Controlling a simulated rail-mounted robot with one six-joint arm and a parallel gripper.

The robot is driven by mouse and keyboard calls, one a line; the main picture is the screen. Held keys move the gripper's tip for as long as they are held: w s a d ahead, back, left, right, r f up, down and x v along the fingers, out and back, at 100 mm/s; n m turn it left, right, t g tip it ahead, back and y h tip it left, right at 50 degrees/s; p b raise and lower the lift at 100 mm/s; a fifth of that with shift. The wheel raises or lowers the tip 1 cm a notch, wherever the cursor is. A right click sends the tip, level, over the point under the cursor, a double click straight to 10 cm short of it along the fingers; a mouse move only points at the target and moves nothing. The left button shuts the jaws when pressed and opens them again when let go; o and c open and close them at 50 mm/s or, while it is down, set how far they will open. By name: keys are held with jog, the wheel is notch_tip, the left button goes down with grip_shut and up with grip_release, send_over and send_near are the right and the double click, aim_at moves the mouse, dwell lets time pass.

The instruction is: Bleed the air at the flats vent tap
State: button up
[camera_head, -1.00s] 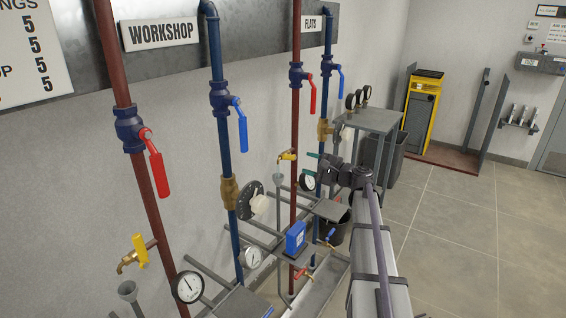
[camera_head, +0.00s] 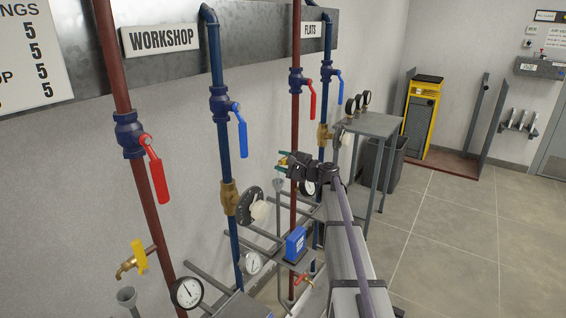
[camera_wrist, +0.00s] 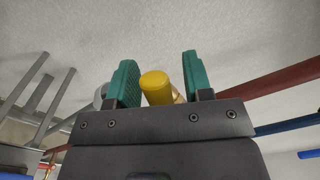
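The flats vent tap has a yellow handle (camera_wrist: 156,84) and sits on the red flats pipe (camera_head: 295,130). In the head view the tap (camera_head: 283,161) is mostly hidden by my gripper (camera_head: 281,162). In the wrist view my gripper (camera_wrist: 160,80) is open, with its two green fingers on either side of the yellow handle. A gap shows between the handle and the right finger; the handle is close to the left finger, and I cannot tell whether they touch. A grey funnel (camera_head: 278,184) stands below the tap.
The workshop pipes with red (camera_head: 157,172) and blue (camera_head: 241,132) lever valves stand at left, with another yellow-handled tap (camera_head: 138,257). A blue box (camera_head: 296,243) and gauges are low down. A grey table (camera_head: 370,124) stands beyond. The floor at right is clear.

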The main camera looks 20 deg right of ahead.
grip_shut()
jog(key=shift+r, duration=0.1)
dwell(0.4)
